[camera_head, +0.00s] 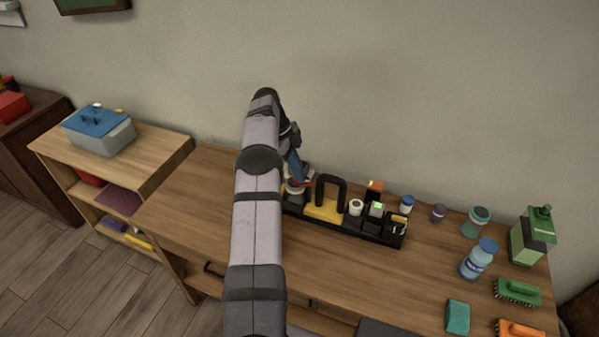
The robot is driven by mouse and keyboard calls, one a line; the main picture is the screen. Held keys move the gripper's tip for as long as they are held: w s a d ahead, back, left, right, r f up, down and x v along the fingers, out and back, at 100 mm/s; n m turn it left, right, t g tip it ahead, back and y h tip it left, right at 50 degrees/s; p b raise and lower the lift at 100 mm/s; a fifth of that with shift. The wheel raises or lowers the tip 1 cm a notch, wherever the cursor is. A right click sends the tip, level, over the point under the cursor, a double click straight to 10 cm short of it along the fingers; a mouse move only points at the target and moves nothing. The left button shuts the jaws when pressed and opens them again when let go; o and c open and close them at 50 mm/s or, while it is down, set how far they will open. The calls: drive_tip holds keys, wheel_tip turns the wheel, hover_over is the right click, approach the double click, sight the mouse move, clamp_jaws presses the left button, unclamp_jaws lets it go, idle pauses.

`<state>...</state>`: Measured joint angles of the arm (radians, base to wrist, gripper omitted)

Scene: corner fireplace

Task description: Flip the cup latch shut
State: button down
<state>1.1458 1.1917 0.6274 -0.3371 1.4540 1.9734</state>
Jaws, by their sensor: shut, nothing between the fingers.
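A black caddy (345,230) with a tall black handle (330,188) and a yellow part at the handle's foot stands on the wooden desk. A small rounded cup-like item (296,190) with a pale top sits at its left end, partly behind my arm. The cup latch is too small or hidden for me to pick out, and I cannot tell its position. My gripper (302,181) is shut and empty, pointing down close to the left end of the caddy. I cannot tell whether it touches anything there. My arm hides part of this area.
The desk (210,210) also holds a blue-capped bottle (478,259), a green bottle (533,235), small jars and brushes at the right. A lower shelf at the left carries a grey box with a blue lid (98,130). The wall stands close behind; desk left of my arm is clear.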

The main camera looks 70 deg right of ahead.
drive_tip(key=shift+w+a, duration=0.1)
drive_tip(key=shift+w, duration=0.1)
drive_tip(key=shift+w+a, duration=0.25)
drive_tip(key=shift+w, duration=0.45)
drive_tip(key=shift+w+r, duration=0.25)
drive_tip(key=shift+r, duration=0.45)
drive_tip(key=p+v, duration=0.4)
drive_tip(key=v, duration=0.1)
drive_tip(key=shift+r, duration=0.4)
drive_tip(key=shift+w+p, duration=0.1)
drive_tip(key=shift+p, duration=0.2)
